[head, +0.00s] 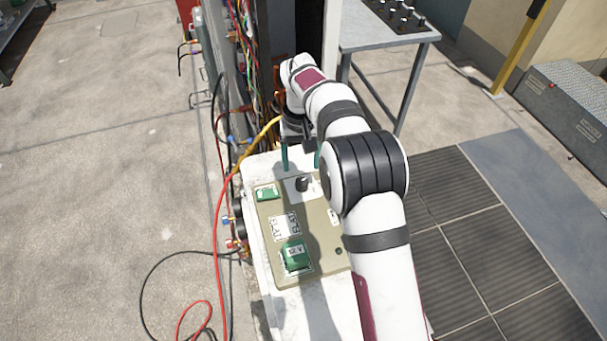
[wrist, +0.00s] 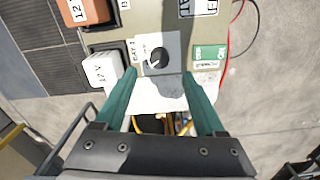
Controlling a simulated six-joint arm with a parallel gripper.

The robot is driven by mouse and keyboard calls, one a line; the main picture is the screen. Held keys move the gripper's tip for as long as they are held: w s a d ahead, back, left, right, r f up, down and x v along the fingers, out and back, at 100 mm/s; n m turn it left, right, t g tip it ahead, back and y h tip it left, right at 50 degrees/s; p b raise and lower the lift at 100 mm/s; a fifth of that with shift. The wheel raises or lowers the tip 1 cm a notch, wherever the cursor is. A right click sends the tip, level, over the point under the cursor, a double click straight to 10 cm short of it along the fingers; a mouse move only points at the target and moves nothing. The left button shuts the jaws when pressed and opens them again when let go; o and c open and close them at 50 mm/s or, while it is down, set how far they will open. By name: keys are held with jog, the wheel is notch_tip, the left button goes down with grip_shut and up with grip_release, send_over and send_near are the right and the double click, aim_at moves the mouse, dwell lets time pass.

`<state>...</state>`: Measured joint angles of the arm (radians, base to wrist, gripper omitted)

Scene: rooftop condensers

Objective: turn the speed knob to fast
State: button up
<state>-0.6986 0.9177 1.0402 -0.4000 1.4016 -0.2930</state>
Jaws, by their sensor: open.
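The black knob (wrist: 159,57) sits on a grey and white plate (wrist: 172,45) on the tan panel. Small lettering runs along the plate's left side, too small to read surely, and I cannot tell where the knob points. In the head view the dark knob (head: 303,184) is near the panel's far edge. My gripper (wrist: 158,74) is open and empty, its teal fingertips on the near side of the knob, one towards each side, apart from it. In the head view my gripper (head: 302,160) is just beyond the knob, its fingers pointing down.
A green block (head: 295,256) and a smaller green part (head: 266,193) are on the panel (head: 325,240). Yellow and red cables (head: 225,205) run along the left.

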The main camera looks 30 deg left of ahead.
aim_at(302, 182)
notch_tip(302, 182, down, 7)
jog(key=shift+f, duration=0.15)
grip_shut()
dwell(0.4)
